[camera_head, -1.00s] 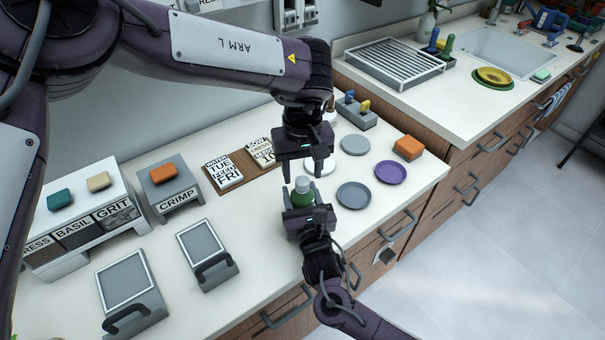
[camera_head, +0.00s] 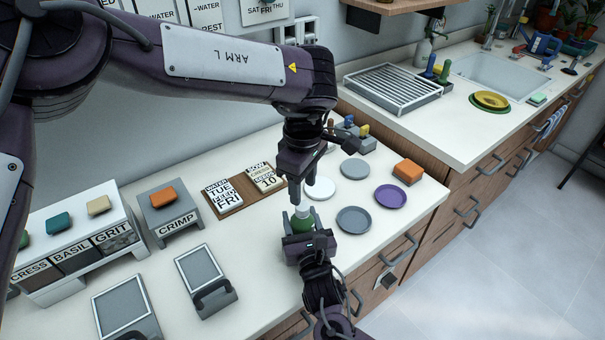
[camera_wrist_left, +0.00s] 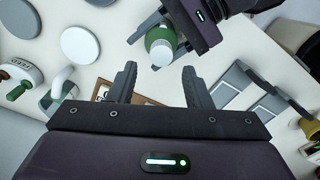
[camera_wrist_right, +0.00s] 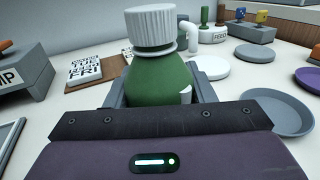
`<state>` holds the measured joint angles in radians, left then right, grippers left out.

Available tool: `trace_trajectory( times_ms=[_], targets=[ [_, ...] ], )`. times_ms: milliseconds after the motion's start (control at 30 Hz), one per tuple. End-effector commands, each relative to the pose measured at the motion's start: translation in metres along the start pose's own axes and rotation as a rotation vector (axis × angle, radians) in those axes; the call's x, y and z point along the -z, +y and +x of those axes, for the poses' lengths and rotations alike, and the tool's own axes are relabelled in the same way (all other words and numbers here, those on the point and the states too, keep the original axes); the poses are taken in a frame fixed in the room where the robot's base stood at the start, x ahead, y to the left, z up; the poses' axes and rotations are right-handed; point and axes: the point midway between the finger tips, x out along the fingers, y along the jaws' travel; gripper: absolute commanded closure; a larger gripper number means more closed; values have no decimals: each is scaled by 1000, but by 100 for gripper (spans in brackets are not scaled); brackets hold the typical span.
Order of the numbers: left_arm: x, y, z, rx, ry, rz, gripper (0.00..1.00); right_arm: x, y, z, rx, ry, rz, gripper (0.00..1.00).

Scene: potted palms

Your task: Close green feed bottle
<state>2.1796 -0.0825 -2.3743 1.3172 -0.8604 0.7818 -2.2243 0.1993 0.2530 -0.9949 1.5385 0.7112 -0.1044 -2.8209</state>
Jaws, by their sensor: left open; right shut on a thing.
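The green feed bottle (camera_head: 301,225) stands upright at the counter's front, with a white ribbed cap (camera_wrist_right: 152,28) on its top. I cannot tell whether the cap is tight. My right gripper (camera_head: 303,235) is shut around the bottle's body; the right wrist view shows the green body (camera_wrist_right: 160,82) between its fingers. My left gripper (camera_head: 297,190) points down just above the cap, open and empty. In the left wrist view the cap (camera_wrist_left: 161,54) lies just beyond and between the open fingertips (camera_wrist_left: 158,78).
Around the bottle lie a white disc (camera_head: 319,188), grey plates (camera_head: 354,220) and a purple plate (camera_head: 390,196). An orange block (camera_head: 408,171) sits at the right. Label cards (camera_head: 222,193) on a brown board and a CRIMP stand (camera_head: 170,213) are to the left.

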Motion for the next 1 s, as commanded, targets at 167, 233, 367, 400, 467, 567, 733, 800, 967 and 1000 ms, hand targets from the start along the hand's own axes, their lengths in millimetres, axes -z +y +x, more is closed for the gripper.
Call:
trace_trajectory(
  times_ms=[167, 233, 367, 400, 467, 567, 733, 800, 967, 1000],
  targets=[
    [-1, 1, -4, -1, -1, -429, 55, 0, 0, 0, 0, 0, 0, 100],
    [0, 1, -5, -1, -1, -600, 55, 0, 0, 0, 0, 0, 0, 100],
    [0, 1, -7, -1, -2, -915, 55, 0, 0, 0, 0, 0, 0, 100],
    [0, 1, -8, -1, -2, -1013, 55, 0, 0, 0, 0, 0, 0, 100],
    [0, 1, -9, -1, -2, -1158, 55, 0, 0, 0, 0, 0, 0, 100],
    [0, 1, -11, 0, -1, -1402, 55, 0, 0, 0, 0, 0, 0, 100],
    [0, 0, -15, 0, -1, -1813, 55, 0, 0, 0, 0, 0, 0, 100],
    [0, 1, -16, 0, -1, -1982, 55, 0, 0, 0, 0, 0, 0, 100],
    [0, 0, -20, 1, 0, -2371, 55, 0, 0, 0, 0, 0, 0, 100],
    [0, 0, -20, 2, 0, -2465, 55, 0, 0, 0, 0, 0, 0, 100]
  ],
)
